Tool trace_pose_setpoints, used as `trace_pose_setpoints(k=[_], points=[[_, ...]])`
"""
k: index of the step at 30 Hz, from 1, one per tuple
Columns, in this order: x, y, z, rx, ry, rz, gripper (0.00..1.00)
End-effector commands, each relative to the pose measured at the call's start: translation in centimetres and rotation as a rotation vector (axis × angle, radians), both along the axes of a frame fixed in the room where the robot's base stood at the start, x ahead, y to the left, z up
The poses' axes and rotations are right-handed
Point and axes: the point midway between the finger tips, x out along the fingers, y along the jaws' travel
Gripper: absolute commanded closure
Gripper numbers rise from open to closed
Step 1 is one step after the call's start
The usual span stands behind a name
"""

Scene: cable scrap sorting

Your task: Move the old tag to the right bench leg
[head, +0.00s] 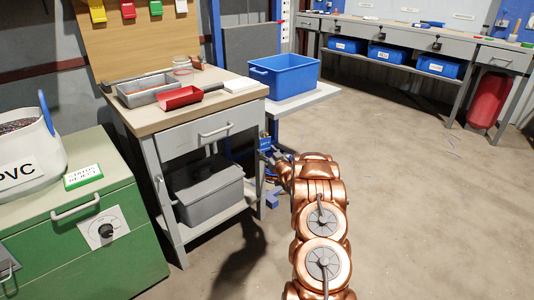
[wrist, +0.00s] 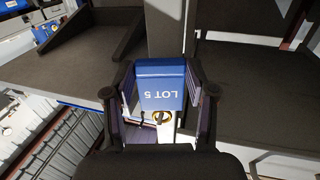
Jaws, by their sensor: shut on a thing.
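My gripper (wrist: 160,95) is shut on a blue tag (wrist: 162,85) that reads "LOT 5", upside down in the wrist view. A gold ring (wrist: 162,117) shows at the tag's near edge. A grey upright post (wrist: 165,30) stands just behind the tag; I cannot tell if they touch. In the head view my gripper (head: 272,155) is at the right front of the wooden-topped bench (head: 137,121), close beside its right leg (head: 262,180). The tag is small and partly hidden there. The bench's left leg (head: 165,195) is also in view.
A grey bin (head: 205,195) sits on the bench's lower shelf. A blue crate (head: 285,75) stands on a side shelf to the right. A green cabinet (head: 125,240) with a white PVC container (head: 25,155) is at the left. The floor (head: 430,200) at right is open.

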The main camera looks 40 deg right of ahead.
Motion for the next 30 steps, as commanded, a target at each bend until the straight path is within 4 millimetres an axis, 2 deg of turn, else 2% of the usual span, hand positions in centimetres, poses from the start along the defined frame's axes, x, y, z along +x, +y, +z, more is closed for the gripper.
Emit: trace_pose_setpoints(k=[2,3,11,23,30], points=[[0.0,0.0,0.0,0.000,0.000,0.000,0.81],[0.0,0.0,0.0,0.000,0.000,0.000,0.43],[0.0,0.0,0.0,0.000,0.000,0.000,0.16],[-0.2,0.0,0.0,0.000,0.000,0.000,0.14],[-2.1,0.5,-0.1,0.003,0.002,-0.002,0.14]])
